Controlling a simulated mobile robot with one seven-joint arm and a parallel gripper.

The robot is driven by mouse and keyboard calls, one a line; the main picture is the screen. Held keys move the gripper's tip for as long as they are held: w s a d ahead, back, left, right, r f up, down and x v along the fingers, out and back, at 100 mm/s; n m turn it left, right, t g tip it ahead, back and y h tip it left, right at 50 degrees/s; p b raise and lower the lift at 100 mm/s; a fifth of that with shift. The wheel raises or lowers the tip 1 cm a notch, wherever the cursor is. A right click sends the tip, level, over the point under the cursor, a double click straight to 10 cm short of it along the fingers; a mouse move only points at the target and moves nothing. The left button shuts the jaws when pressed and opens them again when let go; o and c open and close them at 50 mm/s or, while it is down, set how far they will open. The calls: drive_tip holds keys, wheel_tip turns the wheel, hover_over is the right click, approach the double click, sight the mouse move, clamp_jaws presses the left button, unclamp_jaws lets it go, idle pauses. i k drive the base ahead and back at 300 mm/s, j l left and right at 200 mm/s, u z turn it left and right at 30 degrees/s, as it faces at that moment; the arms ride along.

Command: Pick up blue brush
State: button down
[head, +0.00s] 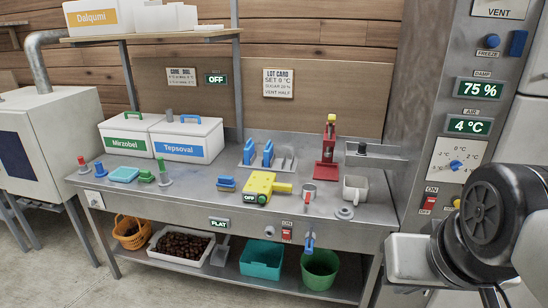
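A small blue brush (226,183) lies on the steel workbench (320,208), left of the yellow device and in front of the rack with blue-handled tools. It looks like a blue block with a darker underside; its bristles are too small to make out. Nothing touches it from above. A black and grey part of my arm (485,222) shows at the right edge, well to the right of the brush. My gripper's fingers cannot be made out in this view.
A yellow device (264,188), a rack of blue-handled tools (267,157), a red stand (327,160) and metal cups (355,187) stand around the brush. Two white lidded boxes (187,143) are behind left. The bench front between the brush and the green pieces (146,176) is clear.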

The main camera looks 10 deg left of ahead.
sight(225, 183)
drive_tip(key=u, duration=0.95)
drive_tip(key=z, duration=1.7)
drive_tip(key=u, duration=1.65)
drive_tip(key=i+j+z, duration=0.3)
drive_tip(key=i+j, duration=0.2)
drive_tip(key=i, duration=0.25)
drive_tip(key=i+j+z, duration=0.3)
drive_tip(key=i+j, duration=0.4)
drive_tip(key=i+j+z, duration=0.35)
drive_tip(key=i+j, duration=0.25)
drive_tip(key=j, duration=0.25)
